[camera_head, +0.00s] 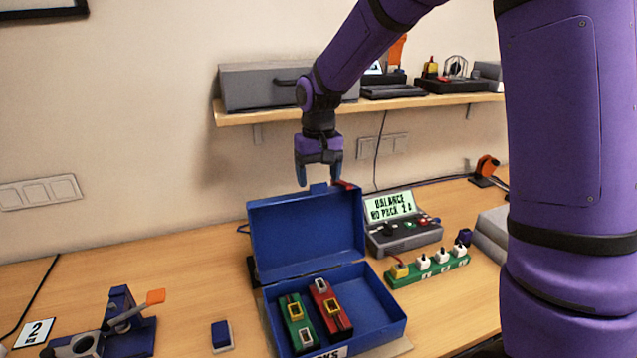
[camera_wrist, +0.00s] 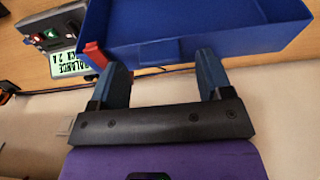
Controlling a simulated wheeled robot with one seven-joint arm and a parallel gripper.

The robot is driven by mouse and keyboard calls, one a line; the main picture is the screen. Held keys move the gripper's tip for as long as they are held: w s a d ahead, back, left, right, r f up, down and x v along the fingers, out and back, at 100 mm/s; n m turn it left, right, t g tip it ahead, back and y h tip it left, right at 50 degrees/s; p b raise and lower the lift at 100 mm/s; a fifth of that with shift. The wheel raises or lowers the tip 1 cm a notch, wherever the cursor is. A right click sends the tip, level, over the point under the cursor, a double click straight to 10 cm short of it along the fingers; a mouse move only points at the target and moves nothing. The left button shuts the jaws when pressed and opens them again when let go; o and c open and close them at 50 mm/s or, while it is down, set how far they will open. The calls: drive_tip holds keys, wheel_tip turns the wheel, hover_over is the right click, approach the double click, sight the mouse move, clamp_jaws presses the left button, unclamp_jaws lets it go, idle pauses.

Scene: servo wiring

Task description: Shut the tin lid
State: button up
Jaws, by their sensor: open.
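The blue tin (camera_head: 385,333) stands on the table with its lid (camera_head: 305,235) raised and leaning back. Inside the tin lie a green pack (camera_head: 297,325) and a red pack (camera_head: 328,308). My gripper (camera_head: 319,181) points down at the lid's top edge, fingers spread and empty. A small tab (camera_head: 318,188) on that edge shows between the fingertips; I cannot tell whether they touch the lid. In the wrist view the lid (camera_wrist: 200,38) lies just beyond my open fingers (camera_wrist: 160,62). A small red piece (camera_wrist: 95,54) shows by one finger.
A grey device with a lit display (camera_head: 390,206) and a green strip with plugs (camera_head: 430,268) stand right of the tin. A blue clamp with an orange handle (camera_head: 125,320) and a small blue block (camera_head: 222,337) lie left. A shelf (camera_head: 400,104) hangs behind my arm.

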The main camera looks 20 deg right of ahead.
drive_tip(key=shift+f, duration=1.1)
drive_tip(key=c, duration=1.2)
drive_tip(key=shift+c, duration=0.4)
